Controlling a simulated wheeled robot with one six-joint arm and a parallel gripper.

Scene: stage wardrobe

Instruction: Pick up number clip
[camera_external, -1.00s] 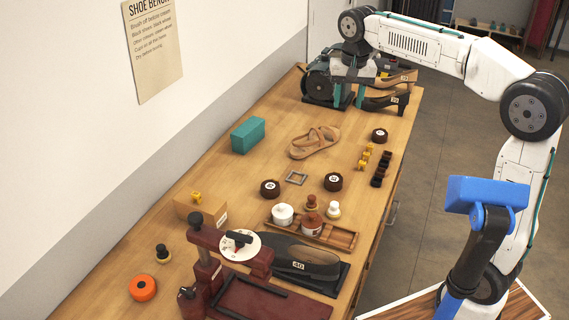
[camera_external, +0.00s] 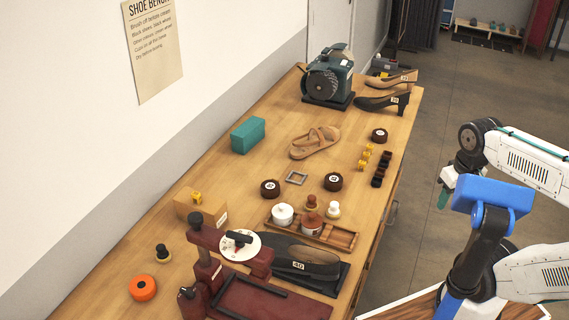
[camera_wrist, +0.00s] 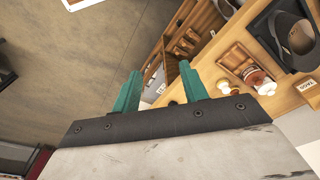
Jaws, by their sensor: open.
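Small yellow clips (camera_external: 366,156) stand in a short row near the right edge of the bench, beside a row of dark clips (camera_external: 380,170). Another small yellow clip (camera_external: 196,197) sits on a cardboard box (camera_external: 205,211) at the left. Any numbers on them are too small to read. My gripper (camera_external: 443,197) is off the bench to the right, above the floor and partly behind a blue part of my body. In the wrist view its two teal fingers (camera_wrist: 160,75) are apart with nothing between them. I cannot make out the clips in the wrist view.
The wooden bench (camera_external: 350,218) holds shoes, round dark number discs (camera_external: 333,181), a tray of jars (camera_external: 343,238), a sandal (camera_external: 315,142), a teal box (camera_external: 248,135), a grinder (camera_external: 328,78) and a dark red press (camera_external: 207,262). Floor beside the bench is clear.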

